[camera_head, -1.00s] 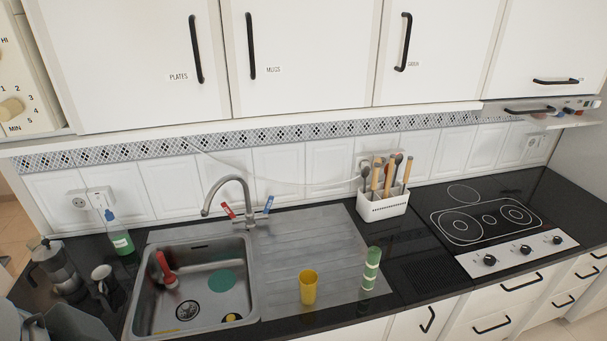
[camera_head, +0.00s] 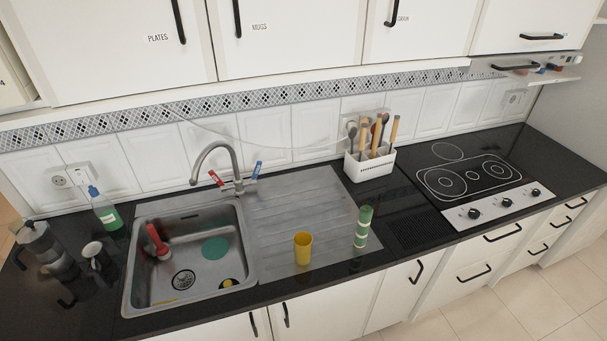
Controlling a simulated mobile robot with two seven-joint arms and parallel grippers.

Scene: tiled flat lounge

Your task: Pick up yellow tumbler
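The yellow tumbler (camera_head: 303,249) stands upright on the ribbed steel drainboard (camera_head: 290,205), near its front edge and right of the sink basin. A green and pale striped cup or stack (camera_head: 363,227) stands upright to its right, apart from it. Neither of my grippers shows in the head view.
The sink (camera_head: 190,262) holds a red-handled brush (camera_head: 157,240) and a green disc (camera_head: 215,248). The tap (camera_head: 217,160) rises behind. A white utensil holder (camera_head: 370,164), hob (camera_head: 470,182), soap bottle (camera_head: 105,210) and moka pot (camera_head: 42,243) stand around. Cabinets hang above.

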